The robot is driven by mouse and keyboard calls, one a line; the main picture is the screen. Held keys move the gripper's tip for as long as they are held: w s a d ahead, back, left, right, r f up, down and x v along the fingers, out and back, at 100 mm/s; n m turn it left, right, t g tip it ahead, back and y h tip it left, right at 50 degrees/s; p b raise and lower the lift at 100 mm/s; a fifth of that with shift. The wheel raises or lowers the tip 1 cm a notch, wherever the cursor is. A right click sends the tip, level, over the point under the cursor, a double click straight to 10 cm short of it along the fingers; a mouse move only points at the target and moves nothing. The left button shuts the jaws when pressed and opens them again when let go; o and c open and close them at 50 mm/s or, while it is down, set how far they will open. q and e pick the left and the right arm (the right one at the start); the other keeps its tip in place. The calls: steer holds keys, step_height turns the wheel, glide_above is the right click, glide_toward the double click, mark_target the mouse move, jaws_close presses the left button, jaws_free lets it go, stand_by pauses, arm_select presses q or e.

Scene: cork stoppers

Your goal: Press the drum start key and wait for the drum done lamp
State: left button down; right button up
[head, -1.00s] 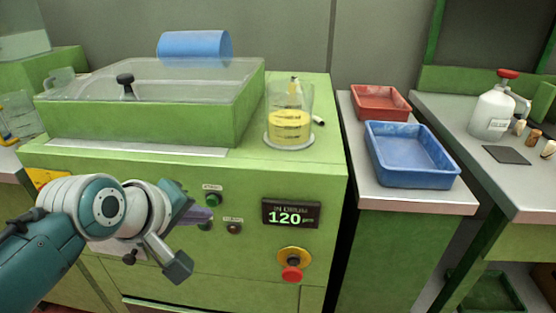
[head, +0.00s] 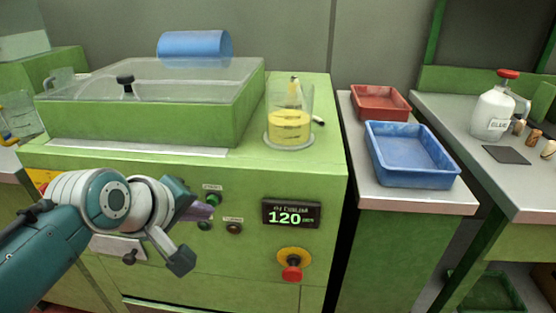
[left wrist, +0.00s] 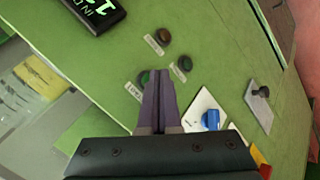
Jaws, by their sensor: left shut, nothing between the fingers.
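The green machine has a front panel with a green key (head: 213,199) under a small label, probably the drum start key. Below it are a second green round part (head: 205,226) and a dark reddish one (head: 233,228); I cannot tell which is the done lamp, and neither looks brightly lit. My left gripper (head: 204,211) is shut and empty, its purple fingertips just below the upper green key. In the left wrist view the fingertips (left wrist: 159,76) overlap close beside the green key (left wrist: 144,78); contact cannot be told. My right gripper is not in view.
The display (head: 290,214) reads 120. A red stop button (head: 292,273) on yellow sits below it. A beaker of yellow liquid (head: 289,127) stands on the machine's top. Blue (head: 410,158) and red (head: 380,103) trays are at right. A blue knob (left wrist: 211,119) shows in the wrist view.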

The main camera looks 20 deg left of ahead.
arm_select(q)
steer(key=shift+w+a, duration=0.1)
steer(key=shift+w, duration=0.3)
stand_by(0.4)
steer(key=shift+s+d+p, duration=0.2)
steer(key=shift+s+p, duration=0.5)
steer(key=shift+s, duration=0.1)
steer(key=s+p, duration=0.1)
steer(key=s, duration=0.1)
steer(key=s+d+p, duration=0.1)
steer(key=s+p, duration=0.1)
steer(key=s, duration=0.1)
steer(key=shift+d, duration=0.1)
